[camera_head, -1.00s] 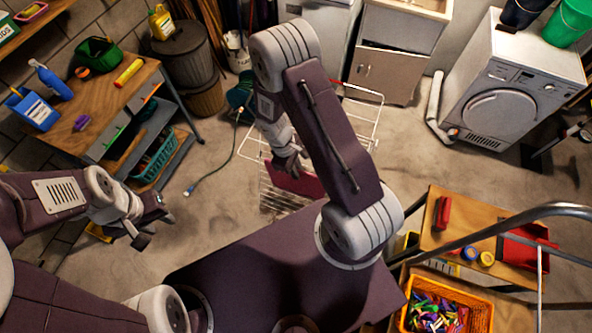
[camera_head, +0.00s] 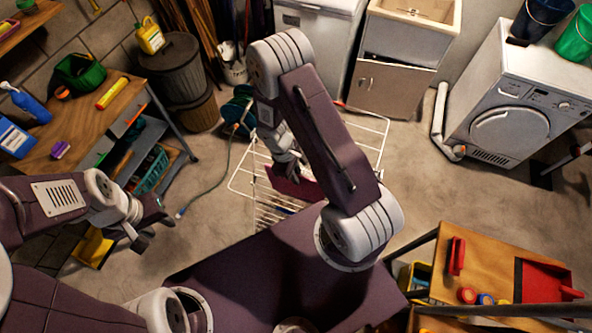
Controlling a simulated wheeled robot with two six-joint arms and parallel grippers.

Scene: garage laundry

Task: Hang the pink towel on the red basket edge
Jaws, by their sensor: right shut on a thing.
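My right gripper (camera_head: 289,168) is shut on a dark pink cloth, the pink towel (camera_head: 287,186), which hangs below it over the white wire drying rack (camera_head: 243,166). My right arm hides part of the towel and rack, so I cannot tell whether they touch. My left gripper (camera_head: 153,230) is open and empty above the floor at the left. No red basket can be clearly made out; a red open tray-like thing (camera_head: 545,283) lies on the wooden table at the right.
A wooden workbench (camera_head: 75,128) with tools stands at the left. Bins (camera_head: 172,72), a sink cabinet (camera_head: 392,87) and a washing machine (camera_head: 515,110) line the back. A wooden table (camera_head: 480,270) stands at the lower right. The floor right of the rack is clear.

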